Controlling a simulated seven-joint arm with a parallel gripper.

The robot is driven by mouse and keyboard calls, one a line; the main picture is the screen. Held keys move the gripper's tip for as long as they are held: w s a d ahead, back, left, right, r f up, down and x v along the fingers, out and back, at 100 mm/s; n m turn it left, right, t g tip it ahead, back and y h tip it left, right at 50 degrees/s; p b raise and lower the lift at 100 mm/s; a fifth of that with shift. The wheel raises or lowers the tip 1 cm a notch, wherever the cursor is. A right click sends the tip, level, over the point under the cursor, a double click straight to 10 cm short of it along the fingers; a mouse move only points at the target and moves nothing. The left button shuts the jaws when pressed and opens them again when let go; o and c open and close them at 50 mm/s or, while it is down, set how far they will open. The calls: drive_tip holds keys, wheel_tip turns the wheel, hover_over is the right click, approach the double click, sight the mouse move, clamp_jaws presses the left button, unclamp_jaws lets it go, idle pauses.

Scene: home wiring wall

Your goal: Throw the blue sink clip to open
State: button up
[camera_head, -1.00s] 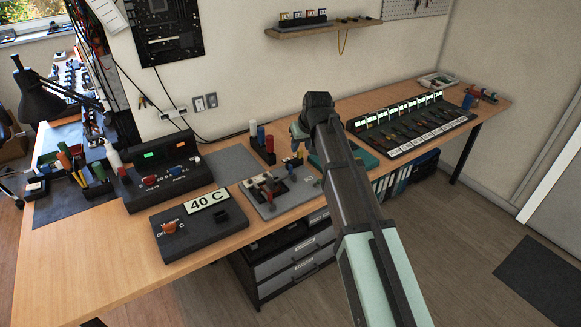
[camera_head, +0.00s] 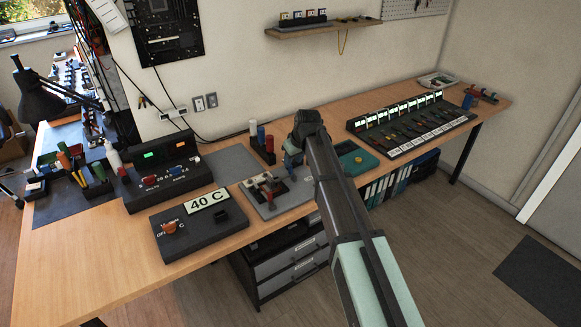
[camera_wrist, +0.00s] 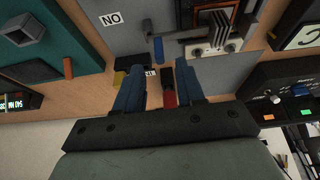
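The blue clip lever (camera_wrist: 158,48) shows in the wrist view as a small upright blue handle on the grey board (camera_wrist: 120,42), beside a finned metal heat sink (camera_wrist: 220,35). An ON label (camera_wrist: 111,19) appears upside down near it. My gripper (camera_wrist: 158,72) is open and empty, its two blue fingers spread on either side of the lever's line, with the lever ahead of the fingertips and apart from them.
A dark box with a 40 C display (camera_head: 207,199) stands left of the board. Red and dark cylinders (camera_head: 262,138) stand behind it. A teal unit (camera_head: 358,158) and a long black panel (camera_head: 410,125) lie to the right. Front-left table is clear.

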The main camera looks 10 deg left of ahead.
drive_tip(key=shift+x, duration=2.65)
drive_tip(key=shift+c, duration=0.4)
clamp_jaws()
